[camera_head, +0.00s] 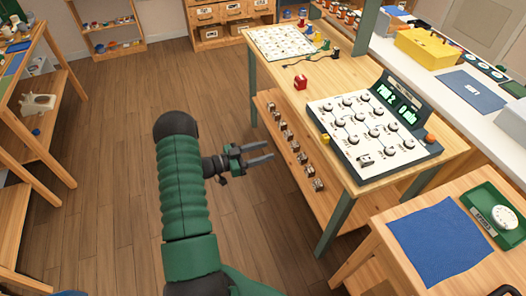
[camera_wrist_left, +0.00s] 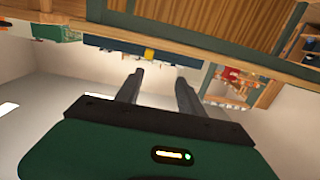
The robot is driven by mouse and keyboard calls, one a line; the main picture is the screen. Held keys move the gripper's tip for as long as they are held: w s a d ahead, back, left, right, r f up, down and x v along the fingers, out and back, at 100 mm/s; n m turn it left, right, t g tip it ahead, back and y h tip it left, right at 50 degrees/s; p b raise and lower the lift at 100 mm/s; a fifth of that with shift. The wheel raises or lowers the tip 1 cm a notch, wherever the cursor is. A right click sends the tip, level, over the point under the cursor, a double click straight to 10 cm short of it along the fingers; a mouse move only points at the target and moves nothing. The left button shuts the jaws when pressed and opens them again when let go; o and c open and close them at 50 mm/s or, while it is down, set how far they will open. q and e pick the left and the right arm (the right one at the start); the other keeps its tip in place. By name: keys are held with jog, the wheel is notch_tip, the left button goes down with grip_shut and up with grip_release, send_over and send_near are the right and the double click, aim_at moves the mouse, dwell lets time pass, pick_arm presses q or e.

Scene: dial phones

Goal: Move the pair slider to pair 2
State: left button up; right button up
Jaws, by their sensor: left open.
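The test console (camera_head: 372,131) stands on the wooden table, with a white sloped panel of black round knobs joined by printed lines. Its dark display (camera_head: 398,101) at the back shows green text that seems to read "pair 2" at left; the rest is too small to read surely. A small pale switch-like part (camera_head: 365,160) sits at the panel's near edge; I cannot tell whether it is the pair slider. My left gripper (camera_head: 270,152) is open and empty, left of the table and apart from the console. Its two fingers also show apart in the left wrist view (camera_wrist_left: 158,85).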

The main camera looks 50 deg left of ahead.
pick_arm(q)
jog(key=v, duration=1.6)
jog(key=shift+s+a, duration=0.2)
jog(key=shift+s, duration=0.1)
jog(key=shift+f, duration=0.1)
